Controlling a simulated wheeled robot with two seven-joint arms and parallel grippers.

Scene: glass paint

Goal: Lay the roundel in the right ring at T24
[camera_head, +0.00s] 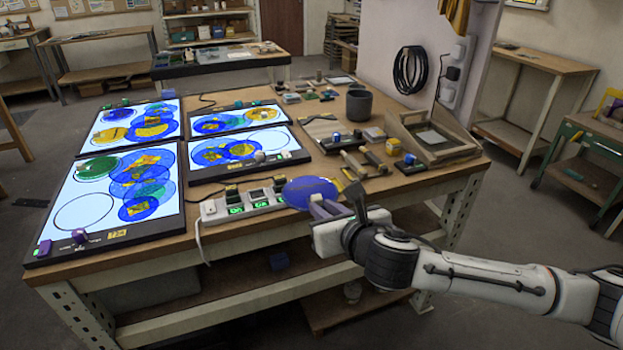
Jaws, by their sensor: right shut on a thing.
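A flat blue roundel (309,189) is held by its near edge in my right gripper (325,207), over the table's front edge. My right gripper is shut on it. The front left light panel (54,225) has an empty dark ring at its lower left, a green disc (97,167) at its upper left and overlapping blue discs (144,190) on its right. The front right panel (285,160) has blue and yellow discs at left and a ring at right. A yellow tag (117,234) is on the front left panel's frame; its lettering is too small to read surely. My left gripper is out of view.
A white power strip (240,206) lies just left of the roundel. Two more lit panels lie behind. Small blocks and tools, a dark pot (359,105) and a wooden frame (435,139) crowd the right half of the table (452,172).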

